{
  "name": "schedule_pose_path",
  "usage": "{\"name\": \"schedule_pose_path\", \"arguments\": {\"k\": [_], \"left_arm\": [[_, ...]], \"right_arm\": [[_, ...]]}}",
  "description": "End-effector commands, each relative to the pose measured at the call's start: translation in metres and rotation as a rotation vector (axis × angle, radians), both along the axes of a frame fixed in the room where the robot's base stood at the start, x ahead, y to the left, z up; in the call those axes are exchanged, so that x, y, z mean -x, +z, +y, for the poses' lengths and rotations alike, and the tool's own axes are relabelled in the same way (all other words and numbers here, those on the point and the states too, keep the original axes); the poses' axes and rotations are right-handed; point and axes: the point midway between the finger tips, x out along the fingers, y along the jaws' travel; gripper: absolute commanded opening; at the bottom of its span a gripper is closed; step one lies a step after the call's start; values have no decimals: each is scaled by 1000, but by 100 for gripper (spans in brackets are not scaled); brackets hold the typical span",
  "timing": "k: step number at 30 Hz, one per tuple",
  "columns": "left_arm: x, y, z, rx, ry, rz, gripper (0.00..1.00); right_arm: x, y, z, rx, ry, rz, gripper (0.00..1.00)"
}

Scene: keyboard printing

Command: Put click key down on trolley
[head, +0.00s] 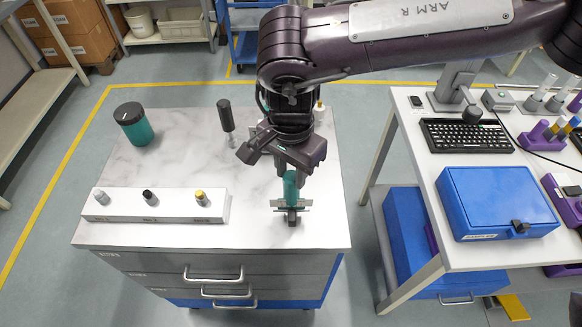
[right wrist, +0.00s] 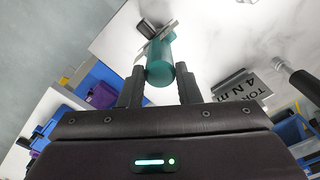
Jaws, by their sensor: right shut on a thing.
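The click key (head: 291,188) has a green handle, a flat metal crosspiece and a dark lower end. My right gripper (head: 287,166) is shut on its handle and points down over the right front part of the trolley (head: 180,178), a drawer unit with a pale marbled top. In the right wrist view the green handle (right wrist: 160,60) sits between the two dark fingers, and the metal crosspiece and dark end lie beyond it. The key's lower end is at or close to the top; I cannot tell whether it touches. My left gripper is not in view.
A white block (head: 120,208) with three small capped pieces stands at the trolley's front left. A green jar with a dark lid (head: 134,124) and a dark-handled tool (head: 227,118) stand behind. At right, a table holds a blue case (head: 495,200) and a keyboard (head: 465,136).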

Motion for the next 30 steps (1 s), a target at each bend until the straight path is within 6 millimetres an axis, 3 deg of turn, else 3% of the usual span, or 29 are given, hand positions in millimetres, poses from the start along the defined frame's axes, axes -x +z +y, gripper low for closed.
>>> {"name": "schedule_pose_path", "arguments": {"k": [3,4,9,20,23,30], "left_arm": [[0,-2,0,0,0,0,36],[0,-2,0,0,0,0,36],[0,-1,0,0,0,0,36],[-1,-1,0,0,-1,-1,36],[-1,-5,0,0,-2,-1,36],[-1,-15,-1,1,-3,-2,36]], "right_arm": [[0,-3,0,-1,0,-1,0],[0,-3,0,0,0,0,31],[0,-3,0,0,0,0,52],[-1,3,0,-1,0,-2,52],[-1,16,0,-1,-1,-5,52],[-2,68,0,-2,-2,-6,52]]}}
